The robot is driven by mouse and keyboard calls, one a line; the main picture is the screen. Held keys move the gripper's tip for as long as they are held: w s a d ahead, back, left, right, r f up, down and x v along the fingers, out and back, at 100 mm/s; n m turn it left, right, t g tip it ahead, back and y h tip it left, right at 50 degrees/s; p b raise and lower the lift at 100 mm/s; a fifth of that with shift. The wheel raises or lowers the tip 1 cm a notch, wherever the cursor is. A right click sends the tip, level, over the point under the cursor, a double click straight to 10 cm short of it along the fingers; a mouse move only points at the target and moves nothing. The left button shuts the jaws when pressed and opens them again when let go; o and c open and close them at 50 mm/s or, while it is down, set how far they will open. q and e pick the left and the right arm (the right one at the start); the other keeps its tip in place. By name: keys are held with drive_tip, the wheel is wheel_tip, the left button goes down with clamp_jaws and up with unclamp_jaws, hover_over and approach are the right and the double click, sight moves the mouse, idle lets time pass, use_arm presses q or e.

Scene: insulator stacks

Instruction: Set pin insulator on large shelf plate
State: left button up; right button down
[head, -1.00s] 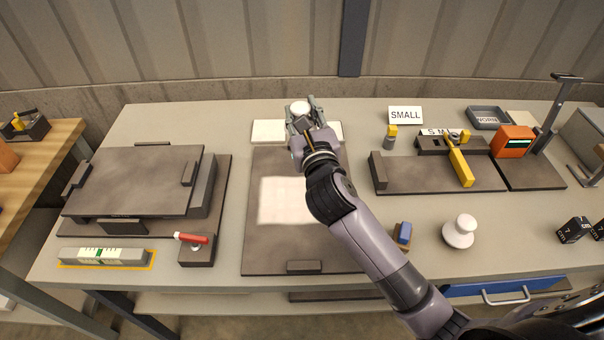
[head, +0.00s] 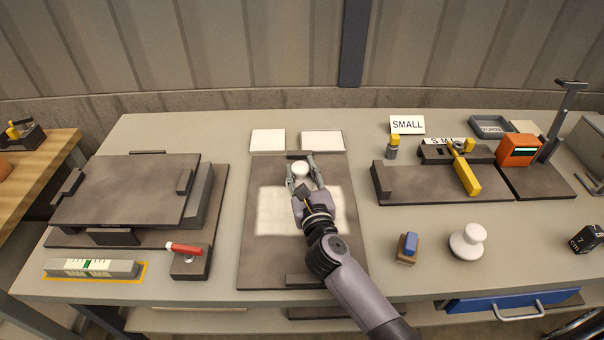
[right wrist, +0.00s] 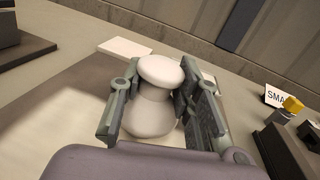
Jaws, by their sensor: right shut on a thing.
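A white, rounded pin insulator (head: 300,169) with a flat cap is held in my right gripper (head: 303,178). The right wrist view shows the insulator (right wrist: 155,98) upright between the two fingers, which are shut on it. My right gripper is over the far part of the dark middle plate (head: 262,180); I cannot tell whether the insulator touches that plate. A large dark raised plate (head: 125,190), shelf-like on a base, stands at the left, with bare top. A second white insulator (head: 467,243) stands on the bench at the right. My left gripper is not in view.
Two blank white cards (head: 267,140) lie behind the middle plate. A smaller dark plate (head: 410,185) with a yellow-handled tool (head: 465,175) is at the right, near a SMALL sign (head: 407,125). A red-handled piece (head: 185,249) and a level-like bar (head: 92,268) lie at front left.

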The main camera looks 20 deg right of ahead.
drive_tip(key=shift+r, duration=0.1)
drive_tip(key=c, duration=1.2)
unclamp_jaws()
drive_tip(key=shift+r, duration=0.1)
drive_tip(key=s, duration=0.5)
drive_tip(key=s+b, duration=0.1)
drive_tip(key=s, duration=0.1)
drive_tip(key=shift+s+a, duration=0.3)
drive_tip(key=shift+a, duration=0.05)
